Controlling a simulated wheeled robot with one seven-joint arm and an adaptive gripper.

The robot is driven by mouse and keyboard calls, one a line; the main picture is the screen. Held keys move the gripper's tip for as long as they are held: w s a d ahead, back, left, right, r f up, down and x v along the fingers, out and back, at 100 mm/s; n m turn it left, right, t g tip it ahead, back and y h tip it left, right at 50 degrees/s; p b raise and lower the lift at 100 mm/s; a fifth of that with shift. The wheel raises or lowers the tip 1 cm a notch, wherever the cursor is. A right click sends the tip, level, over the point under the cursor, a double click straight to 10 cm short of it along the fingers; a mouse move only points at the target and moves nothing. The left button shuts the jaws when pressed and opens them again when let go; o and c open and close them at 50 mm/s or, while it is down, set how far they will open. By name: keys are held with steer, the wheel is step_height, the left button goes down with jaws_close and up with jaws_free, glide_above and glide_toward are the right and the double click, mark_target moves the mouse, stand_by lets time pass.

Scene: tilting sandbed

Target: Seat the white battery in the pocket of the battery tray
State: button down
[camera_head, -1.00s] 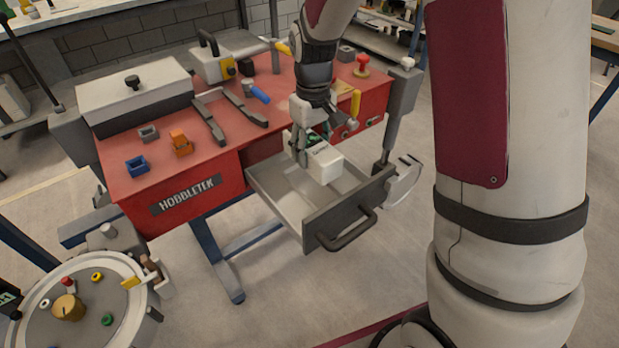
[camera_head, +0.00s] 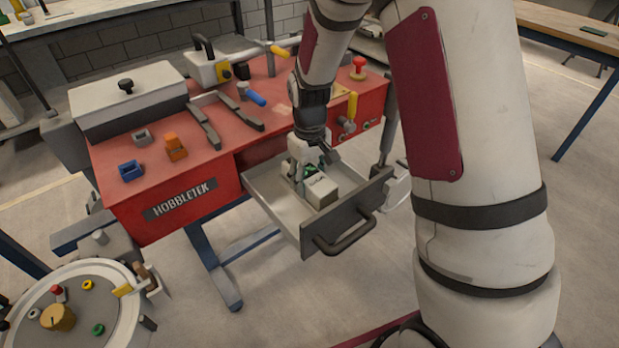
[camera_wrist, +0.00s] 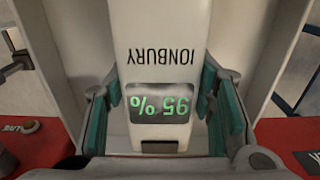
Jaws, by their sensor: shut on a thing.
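The white battery (camera_head: 321,191) is down inside the open drawer (camera_head: 270,205) of the red workbench. My gripper (camera_head: 306,174) is above it, pointing down and shut on it. In the wrist view the battery (camera_wrist: 160,60) stands between the teal finger pads, with the word IONBURY and a green 95 % display. I take the drawer to be the battery tray. The pocket is hidden by the battery and my gripper, and I cannot tell whether the battery touches the bottom.
The dark drawer front with its handle (camera_head: 345,235) is close in front of the battery. On the red bench top (camera_head: 220,165) lie a blue block (camera_head: 131,171), an orange block (camera_head: 176,148) and grey rails (camera_head: 205,128). A round table (camera_head: 85,310) stands at lower left.

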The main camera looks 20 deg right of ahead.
steer(key=c, duration=0.7)
jaws_free()
steer(key=shift+f, duration=0.1)
